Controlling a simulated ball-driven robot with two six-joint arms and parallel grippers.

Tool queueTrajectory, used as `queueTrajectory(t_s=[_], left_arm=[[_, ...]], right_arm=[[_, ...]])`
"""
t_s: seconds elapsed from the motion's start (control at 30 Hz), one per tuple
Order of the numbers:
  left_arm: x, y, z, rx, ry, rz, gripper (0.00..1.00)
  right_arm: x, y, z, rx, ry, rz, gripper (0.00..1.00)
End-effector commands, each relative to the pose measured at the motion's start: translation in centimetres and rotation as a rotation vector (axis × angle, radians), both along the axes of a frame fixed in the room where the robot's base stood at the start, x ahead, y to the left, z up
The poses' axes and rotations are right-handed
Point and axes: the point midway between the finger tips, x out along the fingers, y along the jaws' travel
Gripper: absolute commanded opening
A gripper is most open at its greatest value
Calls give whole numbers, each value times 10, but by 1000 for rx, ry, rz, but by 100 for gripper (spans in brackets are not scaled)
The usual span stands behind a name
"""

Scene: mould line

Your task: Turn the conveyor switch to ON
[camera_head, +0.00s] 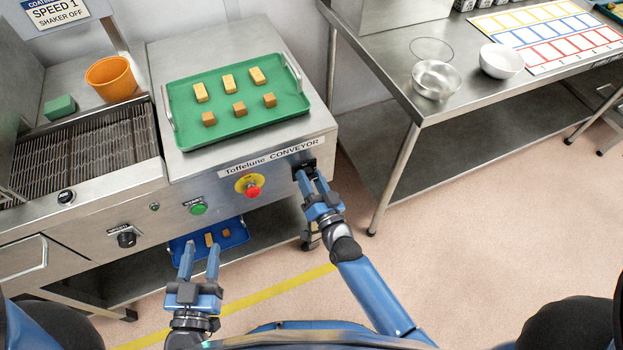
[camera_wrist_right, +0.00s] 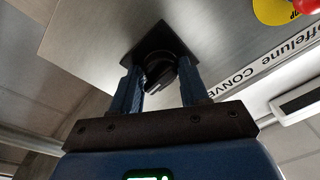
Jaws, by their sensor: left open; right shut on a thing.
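The conveyor switch (camera_wrist_right: 160,72) is a black rotary knob on a dark square plate, on the steel front panel of the conveyor. In the right wrist view it sits between the two blue fingers of my right gripper (camera_wrist_right: 160,92), which is shut on it. In the head view my right gripper (camera_head: 312,178) reaches the right end of the panel and mostly hides the switch. The knob's markings cannot be read. My left gripper (camera_head: 200,262) is open and empty, low in front of the machine.
A red stop button on a yellow disc (camera_head: 250,187) and a green start button (camera_head: 197,208) are left of the switch. A green tray (camera_head: 240,133) of several sweets lies on top. A blue tray (camera_head: 233,237) is below. A steel table (camera_head: 390,75) stands at the right.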

Motion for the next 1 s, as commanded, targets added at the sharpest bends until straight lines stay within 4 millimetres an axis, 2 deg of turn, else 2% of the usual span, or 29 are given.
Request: queueTrajectory(t_s=[0.03, 0.57, 0.6, 0.7, 1.0], left_arm=[[0, 0, 0, 0, 0, 0, 44], [0, 0, 0, 0, 0, 0, 44], [0, 0, 0, 0, 0, 0, 44], [0, 0, 0, 0, 0, 0, 44], [0, 0, 0, 0, 0, 0, 44]], right_arm=[[-3, 2, -6, 2, 18, 8, 14], [-3, 2, -6, 22, 26, 7, 14], [-3, 2, -6, 22, 25, 7, 49], [-2, 1, -4, 24, 22, 5, 64], [-1, 0, -2, 28, 16, 3, 65]])
